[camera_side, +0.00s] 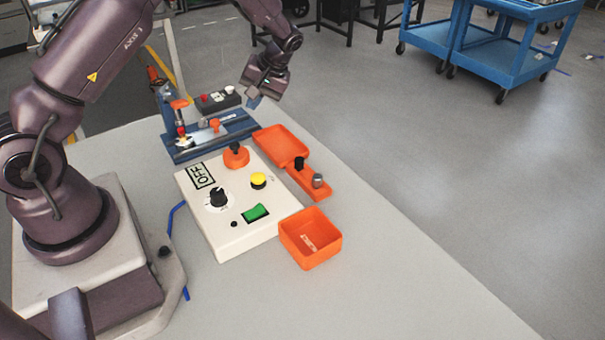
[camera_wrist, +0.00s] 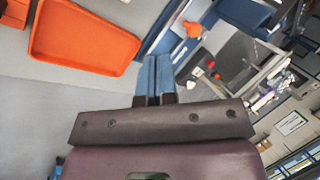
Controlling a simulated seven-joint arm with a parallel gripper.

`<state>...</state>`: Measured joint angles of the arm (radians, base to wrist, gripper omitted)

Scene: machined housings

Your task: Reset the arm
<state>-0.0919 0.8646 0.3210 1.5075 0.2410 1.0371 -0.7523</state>
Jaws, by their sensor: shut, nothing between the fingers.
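My gripper (camera_side: 254,102) hangs in the air above the far end of the table in the side view, past the orange tray. In the wrist view my gripper (camera_wrist: 154,68) shows two blue fingertips pressed together with nothing between them. My arm bends over the table from the base at the left. The wrist view is tilted, with the room's background at the right.
A white control box (camera_side: 232,205) with knobs, buttons and an OFF label stands mid-table. A blue fixture (camera_side: 210,137), an orange tray (camera_side: 281,146), an orange holder (camera_side: 309,184) and an open orange bin (camera_side: 310,238) surround it. The table's right front is clear.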

